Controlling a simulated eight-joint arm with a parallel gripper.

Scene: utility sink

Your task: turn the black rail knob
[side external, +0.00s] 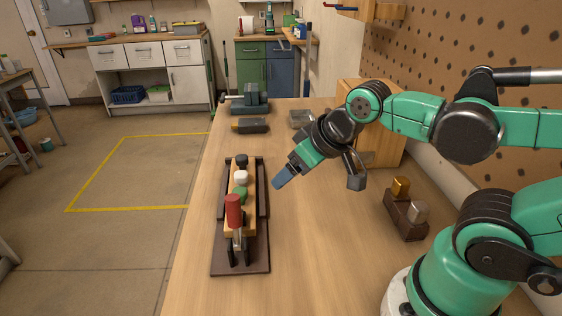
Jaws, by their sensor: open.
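The black rail knob (242,160) is at the far end of a wooden rail on a dark stand (240,258). White (240,178), green (240,194) and red (233,211) pieces sit nearer on the same rail. My gripper (280,181) is to the right of the rail and angled down to the left. Its blue-grey fingertip end is apart from the knob, with bare table seen between them. It is open and I see nothing in it. The view is side-on, so the two fingertips overlap.
A dark block with gold and silver knobs (401,187) stands on the right of the table, near my base. A dark grey tool (251,126) and a blue-grey object (249,103) lie at the back. A perforated wall panel (460,40) rises on the right.

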